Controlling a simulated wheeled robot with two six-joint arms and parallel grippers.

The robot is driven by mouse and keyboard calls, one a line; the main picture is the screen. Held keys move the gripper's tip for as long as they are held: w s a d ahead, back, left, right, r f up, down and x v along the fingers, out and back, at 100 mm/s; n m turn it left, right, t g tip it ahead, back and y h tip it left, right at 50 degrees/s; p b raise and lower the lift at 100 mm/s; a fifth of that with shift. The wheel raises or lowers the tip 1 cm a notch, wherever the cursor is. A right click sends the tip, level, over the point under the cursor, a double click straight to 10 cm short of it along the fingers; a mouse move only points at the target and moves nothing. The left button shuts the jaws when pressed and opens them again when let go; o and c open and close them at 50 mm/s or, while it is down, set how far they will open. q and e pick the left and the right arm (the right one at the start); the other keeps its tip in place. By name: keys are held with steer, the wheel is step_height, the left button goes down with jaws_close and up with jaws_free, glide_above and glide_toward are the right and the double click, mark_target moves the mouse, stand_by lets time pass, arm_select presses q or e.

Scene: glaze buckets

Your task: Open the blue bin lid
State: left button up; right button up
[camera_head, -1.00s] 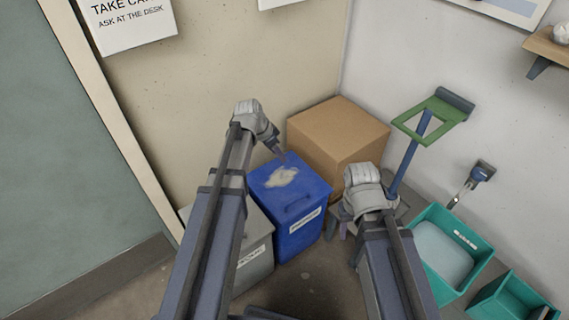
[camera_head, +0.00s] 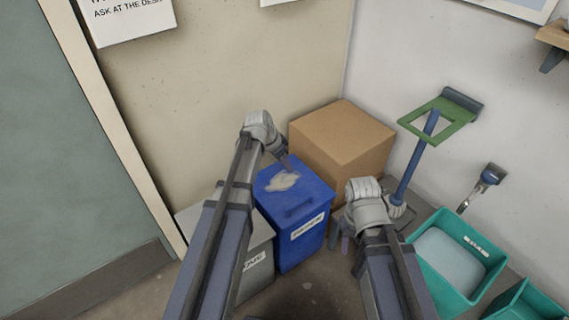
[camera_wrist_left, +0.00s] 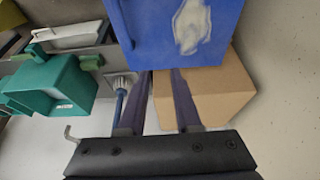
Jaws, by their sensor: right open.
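The blue bin (camera_head: 305,235) stands upright on the floor with a white label on its front. Its lid (camera_head: 307,190) is down, with a pale splotch on top and a blue handle (camera_head: 298,211) near the front edge. My left gripper (camera_head: 286,161) is at the lid's back edge, pointing down. In the left wrist view the blue lid (camera_wrist_left: 150,30) fills the top, and the left gripper's two fingers (camera_wrist_left: 161,73) are apart and empty, their tips at the lid's edge; contact is unclear. My right gripper (camera_head: 345,243) is open and empty, right of the bin.
A cardboard box (camera_head: 342,140) stands behind the bin. A grey bin (camera_head: 257,265) is close on the left, partly hidden by my left arm. A green-framed tool with a blue handle (camera_head: 417,150) and a teal tub (camera_head: 440,250) are at the right.

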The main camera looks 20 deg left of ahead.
arm_select(q)
jaws_close()
stand_by(0.8)
steer(key=shift+c, duration=2)
jaws_free()
steer(key=o, duration=0.7)
steer(key=p+v, duration=0.7)
steer(key=shift+r, duration=0.35)
steer(key=shift+s+a, duration=0.1)
steer(key=shift+s, duration=0.05)
